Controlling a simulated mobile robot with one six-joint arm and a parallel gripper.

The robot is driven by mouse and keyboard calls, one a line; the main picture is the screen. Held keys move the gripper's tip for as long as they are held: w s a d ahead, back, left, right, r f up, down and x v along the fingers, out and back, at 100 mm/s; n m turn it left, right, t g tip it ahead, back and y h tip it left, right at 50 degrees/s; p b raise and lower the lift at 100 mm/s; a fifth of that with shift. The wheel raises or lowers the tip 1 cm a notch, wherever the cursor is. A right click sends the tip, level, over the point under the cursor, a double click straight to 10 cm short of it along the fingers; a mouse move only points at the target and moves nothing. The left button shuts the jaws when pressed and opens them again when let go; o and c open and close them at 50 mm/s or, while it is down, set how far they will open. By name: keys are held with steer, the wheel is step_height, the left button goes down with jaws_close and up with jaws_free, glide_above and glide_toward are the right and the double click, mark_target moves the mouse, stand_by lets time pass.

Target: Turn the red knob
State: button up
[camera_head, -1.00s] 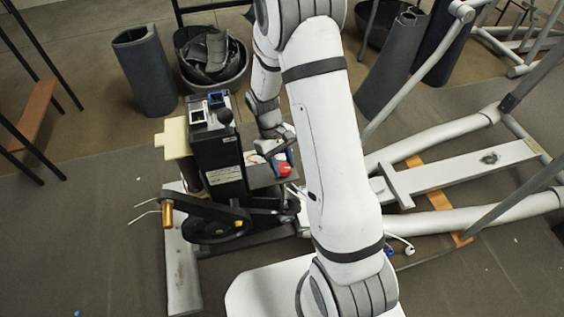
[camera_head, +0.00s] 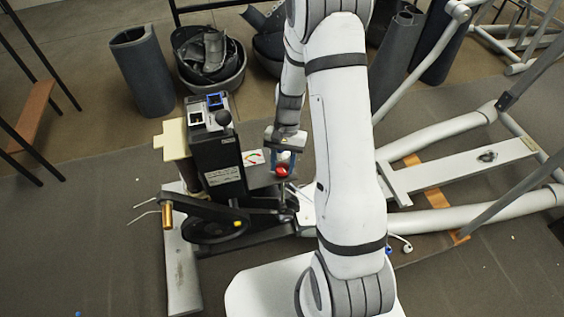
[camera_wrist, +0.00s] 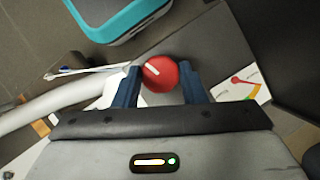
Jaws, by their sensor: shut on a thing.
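The red knob (camera_head: 282,171) sits on the dark panel beside the upright black housing. In the wrist view the knob (camera_wrist: 160,73) is round, with a white pointer line slanting to the upper left. My gripper (camera_head: 283,162) is at the panel, its blue fingers one on each side of the knob. In the wrist view my gripper (camera_wrist: 160,82) has the knob between its fingertips, shut on it. The knob's base is hidden.
A dial card (camera_head: 253,157) with coloured bands lies left of the knob; its red needle shows in the wrist view. The black housing (camera_head: 217,160) stands close on the left. White frame tubes (camera_head: 440,135) extend right. Bins (camera_head: 208,62) stand behind.

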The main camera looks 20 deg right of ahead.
steer(key=shift+m+t+y, duration=0.4)
steer(key=shift+m, duration=0.9)
steer(key=o, duration=1)
steer(key=shift+d+r, duration=0.1)
steer(key=shift+r, duration=0.05)
steer(key=v, duration=0.7)
steer(key=shift+w+d+r+p, duration=0.1)
steer(key=shift+r+p, duration=0.15)
steer(key=shift+p, duration=0.15)
